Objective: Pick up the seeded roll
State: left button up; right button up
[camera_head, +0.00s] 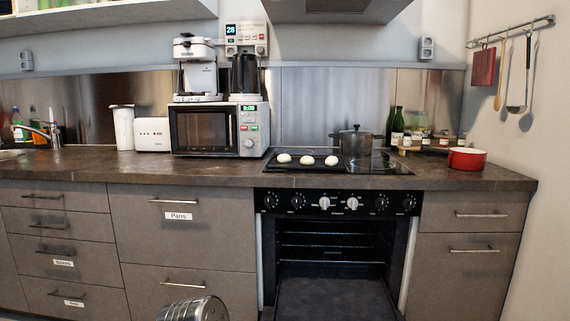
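Three pale round rolls sit in a row on a black baking tray (292,167) on the cooktop. They are a left roll (284,158), a middle roll (307,160) and a right roll (331,160). Neither of my grippers shows in the head view.
The oven (335,240) below the tray stands open, its door (335,298) folded down in front. A dark pot (356,142) stands behind the right roll. A microwave (218,130) is left of the tray, and a red pan (466,159) is at the right.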

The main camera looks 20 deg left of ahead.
aim_at(283, 158)
jog(key=i+j+z, duration=0.2)
jog(key=z, duration=0.2)
jog(key=i+j+z, duration=0.1)
jog(key=j+z, duration=0.25)
